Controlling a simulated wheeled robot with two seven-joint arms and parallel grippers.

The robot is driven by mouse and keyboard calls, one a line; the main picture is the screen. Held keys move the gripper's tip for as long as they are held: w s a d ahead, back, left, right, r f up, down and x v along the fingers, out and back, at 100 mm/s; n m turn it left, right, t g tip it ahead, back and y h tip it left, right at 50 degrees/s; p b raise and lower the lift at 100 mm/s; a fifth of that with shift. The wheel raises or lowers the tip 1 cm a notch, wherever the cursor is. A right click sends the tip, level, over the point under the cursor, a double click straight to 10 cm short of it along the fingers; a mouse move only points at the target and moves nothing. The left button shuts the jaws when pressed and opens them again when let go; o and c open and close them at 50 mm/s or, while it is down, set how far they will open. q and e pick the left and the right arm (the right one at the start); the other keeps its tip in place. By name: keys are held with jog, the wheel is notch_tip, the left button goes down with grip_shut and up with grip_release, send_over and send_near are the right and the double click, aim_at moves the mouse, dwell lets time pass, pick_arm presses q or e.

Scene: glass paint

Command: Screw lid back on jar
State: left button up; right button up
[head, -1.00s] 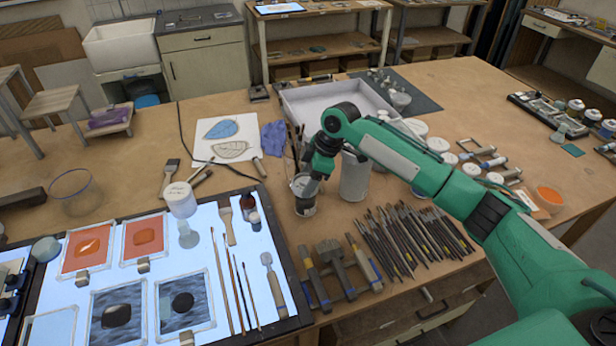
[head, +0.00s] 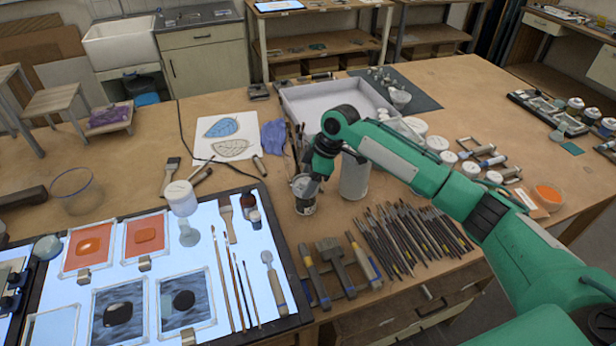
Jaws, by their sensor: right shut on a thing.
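A small jar (head: 305,208) with a pale top and dark lower part stands on the wooden table, just right of the light panel. My right gripper (head: 312,186) points down at the upper part of this jar and is shut on it. The fingers are small and partly merged with the jar, so I cannot tell whether they grip its lid or its side. A separate lid is not clearly visible. Another jar, with a white lid (head: 180,192), stands on the light panel to the left. My left gripper is out of view.
A tall grey-white container (head: 354,178) stands close right of the jar. Many brushes (head: 410,240) lie in front to the right, and wide brushes (head: 333,262) lie nearer. The light panel (head: 205,265) holds painted glass pieces. A white tray (head: 300,98) lies behind.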

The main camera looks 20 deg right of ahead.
jog(key=shift+f+p, duration=0.4)
jog(key=shift+f, duration=0.05)
dwell(1.6)
jog(key=shift+s+m+p, duration=0.1)
jog(key=shift+m+p, duration=0.2)
jog(key=shift+p, duration=0.2)
jog(key=shift+s+m+t+h+p, duration=0.1)
jog(key=shift+m+t+h+p, duration=0.3)
jog(key=shift+m+p, duration=1.1)
jog(key=shift+a+m+t+p, duration=0.1)
jog(key=shift+m+t+p, duration=0.35)
jog(key=shift+p, duration=0.55)
jog(key=shift+f+m, duration=0.15)
jog(key=shift+m, duration=0.2)
jog(key=shift+p, duration=0.3)
